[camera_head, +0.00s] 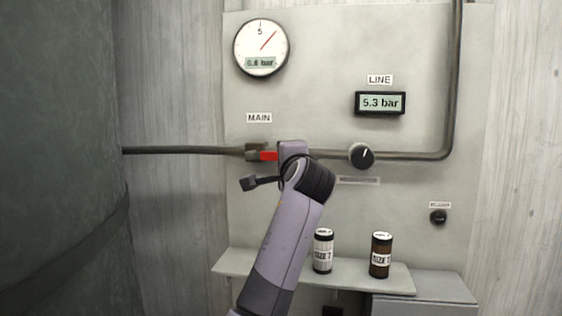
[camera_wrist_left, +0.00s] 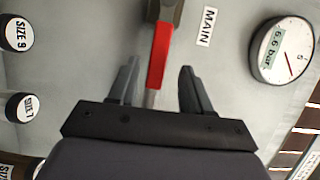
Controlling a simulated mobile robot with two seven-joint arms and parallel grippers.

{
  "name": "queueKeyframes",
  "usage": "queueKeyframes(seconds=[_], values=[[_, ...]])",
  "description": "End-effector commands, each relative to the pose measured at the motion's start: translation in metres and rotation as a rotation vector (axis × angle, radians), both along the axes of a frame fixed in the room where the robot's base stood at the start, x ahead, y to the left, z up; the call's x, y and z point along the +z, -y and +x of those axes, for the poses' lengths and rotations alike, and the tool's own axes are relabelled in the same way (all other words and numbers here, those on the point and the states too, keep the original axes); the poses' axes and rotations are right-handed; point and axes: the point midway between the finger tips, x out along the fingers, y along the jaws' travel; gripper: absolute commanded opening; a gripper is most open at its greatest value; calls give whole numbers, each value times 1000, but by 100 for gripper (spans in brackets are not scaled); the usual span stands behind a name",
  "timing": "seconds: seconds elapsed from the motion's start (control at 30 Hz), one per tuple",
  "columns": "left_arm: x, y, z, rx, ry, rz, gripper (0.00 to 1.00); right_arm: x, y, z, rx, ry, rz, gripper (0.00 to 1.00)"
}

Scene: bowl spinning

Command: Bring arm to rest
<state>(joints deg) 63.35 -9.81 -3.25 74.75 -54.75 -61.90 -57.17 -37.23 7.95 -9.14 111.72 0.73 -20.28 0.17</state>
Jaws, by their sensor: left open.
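My left arm (camera_head: 285,235) rises from the bottom of the head view to the panel, its wrist by the MAIN valve. The wrist hides most of the gripper there. In the left wrist view my left gripper (camera_wrist_left: 158,68) is open, with a finger on each side of the red valve lever (camera_wrist_left: 160,52) and visible gaps between. The red lever (camera_head: 268,156) lies along the pipe in the head view, its right end hidden by my wrist. My right gripper is not in view.
A round gauge (camera_head: 261,48) reads about 6.6 bar, and the LINE display (camera_head: 380,103) reads 5.3 bar. A black knob (camera_head: 362,156) sits right of my wrist. A white canister (camera_head: 323,251) and a brown canister (camera_head: 381,255) stand on the shelf (camera_head: 345,279). A large dark tank (camera_head: 60,130) fills the left.

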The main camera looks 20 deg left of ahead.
Motion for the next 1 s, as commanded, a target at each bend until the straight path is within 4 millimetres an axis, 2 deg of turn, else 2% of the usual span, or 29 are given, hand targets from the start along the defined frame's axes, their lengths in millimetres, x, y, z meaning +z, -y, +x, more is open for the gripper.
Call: queueKeyframes(seconds=[0.2, 0.6, 0.7, 0.77, 0.87, 0.97, 1.0], values=[[0, 4, -7, 1, -1, 0, 49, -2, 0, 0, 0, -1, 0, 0], [0, 4, -7, 1, -1, 0, 49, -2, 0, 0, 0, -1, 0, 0], [-6, 3, -7, 0, -5, -10, 49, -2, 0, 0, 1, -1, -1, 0], [-17, 2, -7, -1, -10, -31, 49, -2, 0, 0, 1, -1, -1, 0], [-51, -3, -11, -7, -29, -96, 49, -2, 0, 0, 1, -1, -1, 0], [-102, -8, -20, -13, -56, -200, 49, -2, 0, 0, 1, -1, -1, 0], [-125, -10, -26, -13, -71, -249, 49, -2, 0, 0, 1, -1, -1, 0]])
